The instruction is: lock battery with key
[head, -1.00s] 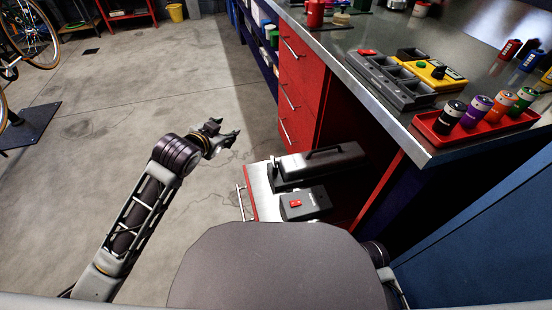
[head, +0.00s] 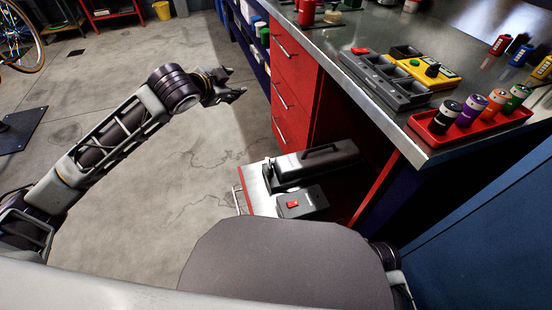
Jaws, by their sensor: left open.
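A long dark case with a black handle, which looks like the battery (head: 318,160), lies in the open low drawer (head: 258,190) under the bench. In front of it in the drawer is a smaller grey box (head: 303,203) with a red piece (head: 292,205) on top; I cannot tell whether this piece is the key or a switch. My left gripper (head: 238,84) is open and empty. It is over the floor, left of the red drawer fronts and above and left of the battery in the picture, apart from both. My right gripper is not in view.
Closed red drawers (head: 292,90) stand beside the open one. A blue panel (head: 480,240) is at right.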

